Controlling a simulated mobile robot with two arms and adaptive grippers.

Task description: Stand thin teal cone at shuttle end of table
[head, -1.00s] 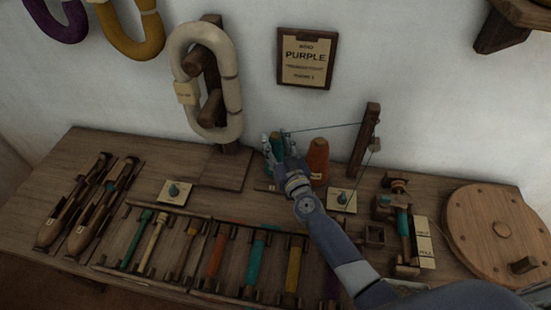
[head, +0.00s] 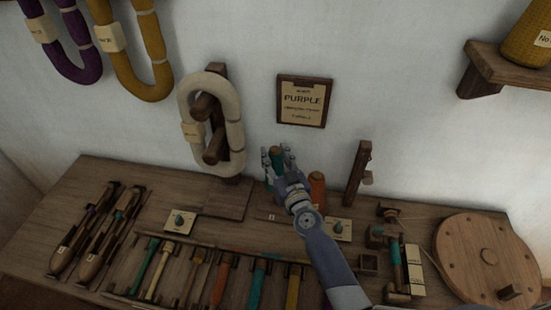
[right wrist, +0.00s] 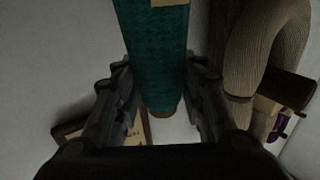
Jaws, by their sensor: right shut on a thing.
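The thin teal cone (right wrist: 155,50) fills the upper middle of the right wrist view, between the two fingers of my right gripper (right wrist: 160,100). In the head view the right gripper (head: 279,160) is shut on the teal cone (head: 275,157), in front of the wall and above the back of the table (head: 60,210). Fingers and wrist hide much of the cone there. Two wooden shuttles (head: 88,240) lie at the table's left end. My left gripper is not in view.
An orange cone (head: 317,188) stands just right of my gripper. A cream yarn hank (head: 228,105) hangs on a post to its left. A wooden post (head: 358,175) and round wooden wheel (head: 488,257) are to the right. Coloured bobbins (head: 220,282) lie in racks in front.

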